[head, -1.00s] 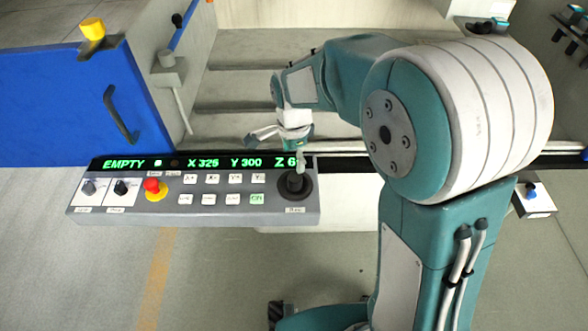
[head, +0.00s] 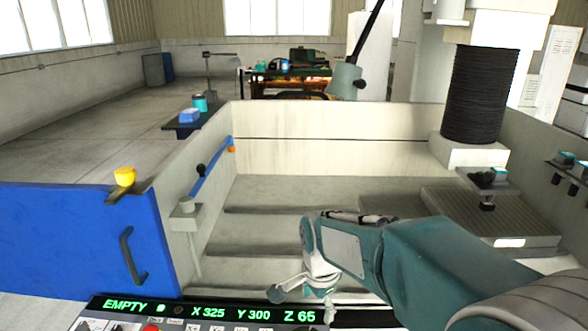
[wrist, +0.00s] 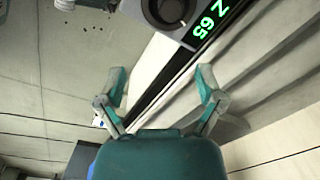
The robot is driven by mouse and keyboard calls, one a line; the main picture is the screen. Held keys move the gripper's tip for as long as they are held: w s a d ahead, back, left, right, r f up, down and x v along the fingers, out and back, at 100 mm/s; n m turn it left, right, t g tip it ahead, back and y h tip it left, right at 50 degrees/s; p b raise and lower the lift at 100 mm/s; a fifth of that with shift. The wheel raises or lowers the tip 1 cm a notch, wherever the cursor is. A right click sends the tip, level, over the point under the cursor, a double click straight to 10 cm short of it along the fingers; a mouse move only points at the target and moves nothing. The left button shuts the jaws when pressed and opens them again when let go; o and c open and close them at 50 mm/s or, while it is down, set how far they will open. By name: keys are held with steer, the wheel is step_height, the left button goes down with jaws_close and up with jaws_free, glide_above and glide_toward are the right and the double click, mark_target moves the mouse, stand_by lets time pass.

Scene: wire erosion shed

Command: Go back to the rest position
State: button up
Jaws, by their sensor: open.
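My gripper (head: 308,287) hangs at the end of my teal arm, just above the right part of the control panel's display (head: 215,312) in the head view. In the wrist view the two fingers of my gripper (wrist: 160,90) are spread wide with nothing between them. The panel's display (wrist: 209,27) reads Z 65 there, and the dark round base of the joystick (wrist: 165,12) shows at the top, apart from the fingers. The head view's lower edge cuts off most of the panel.
A grey walled tank (head: 330,120) with ledges lies behind the panel. A black ribbed column (head: 480,95) stands at the back right. Open floor lies at the far left.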

steer(key=s+d+r+n+t, duration=0.2)
steer(key=s+d+r+n, duration=0.2)
steer(key=s, duration=0.4)
steer(key=s+d+r+n+t, duration=0.2)
steer(key=s+d+r+n, duration=0.2)
steer(key=s, duration=0.5)
steer(key=d+n, duration=0.2)
steer(key=n, duration=0.1)
steer(key=shift+d+r+t, duration=0.15)
steer(key=shift+d+t, duration=0.15)
steer(key=shift+t, duration=0.1)
